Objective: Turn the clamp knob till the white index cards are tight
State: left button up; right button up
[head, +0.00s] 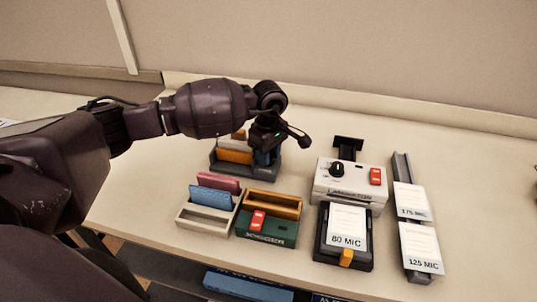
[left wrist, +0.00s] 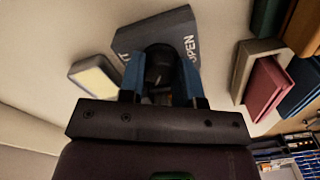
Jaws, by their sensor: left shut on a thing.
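My left gripper (head: 267,154) reaches down at a dark grey holder (head: 232,171) at the back middle of the table. In the left wrist view my blue fingers (left wrist: 165,88) are shut on a dark round knob (left wrist: 157,62). The knob sits on a grey block (left wrist: 128,42) with lettering that reads OPEN on one side; the other lettering is partly hidden. Orange cards (head: 235,152) stand in the holder in the head view. My right gripper is not in view.
A cream rack (head: 207,222) with red and blue cards, an orange tray (head: 272,203) and a green box (head: 266,231) stand in front. The laminator (head: 347,188) and pouch trays are to the right. A pale-topped block (left wrist: 93,78) lies beside the grey block.

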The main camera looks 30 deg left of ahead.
pick_arm(q)
jog(key=o, duration=0.9)
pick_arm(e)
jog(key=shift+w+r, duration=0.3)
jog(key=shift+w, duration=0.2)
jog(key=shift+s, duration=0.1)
pick_arm(q)
jog(key=shift+n+p, duration=0.3)
jog(key=shift+p, duration=0.15)
jog(key=n+p, duration=0.5)
jog(key=shift+r+n, duration=0.1)
jog(key=shift+n, duration=0.3)
jog(key=shift+n+p, duration=0.4)
jog(key=shift+p, duration=0.3)
jog(key=shift+n+p, duration=0.35)
jog(key=shift+n, duration=0.05)
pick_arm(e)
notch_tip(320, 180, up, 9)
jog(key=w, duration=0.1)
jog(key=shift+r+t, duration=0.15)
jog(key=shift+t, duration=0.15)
